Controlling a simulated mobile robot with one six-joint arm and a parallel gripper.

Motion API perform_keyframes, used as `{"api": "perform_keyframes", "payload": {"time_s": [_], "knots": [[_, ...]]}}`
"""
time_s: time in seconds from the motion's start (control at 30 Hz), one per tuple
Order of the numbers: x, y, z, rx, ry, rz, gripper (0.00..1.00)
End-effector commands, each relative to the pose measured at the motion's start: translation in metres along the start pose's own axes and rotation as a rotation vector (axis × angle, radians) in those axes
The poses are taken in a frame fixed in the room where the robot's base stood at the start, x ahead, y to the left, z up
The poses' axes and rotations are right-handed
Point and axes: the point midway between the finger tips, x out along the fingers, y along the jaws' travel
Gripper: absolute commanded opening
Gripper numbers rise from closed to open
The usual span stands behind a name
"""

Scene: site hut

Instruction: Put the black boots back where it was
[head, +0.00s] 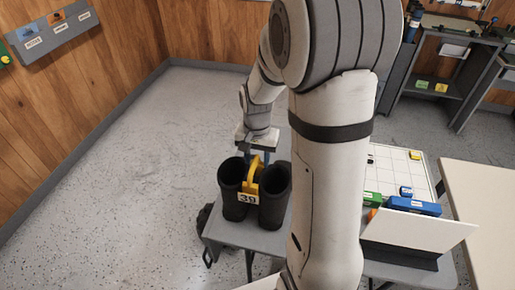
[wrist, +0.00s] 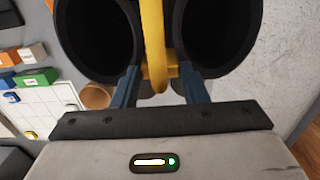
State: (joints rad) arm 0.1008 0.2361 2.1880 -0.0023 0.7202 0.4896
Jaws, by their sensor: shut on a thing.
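The black boots (head: 236,203) stand upright as a pair, joined by a yellow clip (head: 254,178) with a tag reading "39". In the head view they appear over the left end of a grey table (head: 232,236); whether their soles touch it I cannot tell. My gripper (head: 258,158) is above them, shut on the yellow clip. In the wrist view the blue fingers of my gripper (wrist: 157,84) close on the yellow clip (wrist: 153,45) between the open tops of the boots (wrist: 217,35). My arm hides part of the table.
The grey table also bears a white gridded board (head: 400,172), a blue box (head: 414,206) and a white panel (head: 420,231). A beige table (head: 485,205) stands at right. A labelled wall rack (head: 52,33) hangs upper left. The floor at left is clear.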

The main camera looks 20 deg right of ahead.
Motion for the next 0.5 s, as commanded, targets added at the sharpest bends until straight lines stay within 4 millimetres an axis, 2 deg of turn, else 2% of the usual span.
{"api": "perform_keyframes", "payload": {"time_s": [0.1, 0.5], "knots": [[0.0078, -0.0002, -0.0008, 0.000, 0.002, -0.001, 0.00], [0.0127, 0.0000, -0.0013, 0.001, 0.004, -0.002, 0.00]]}}
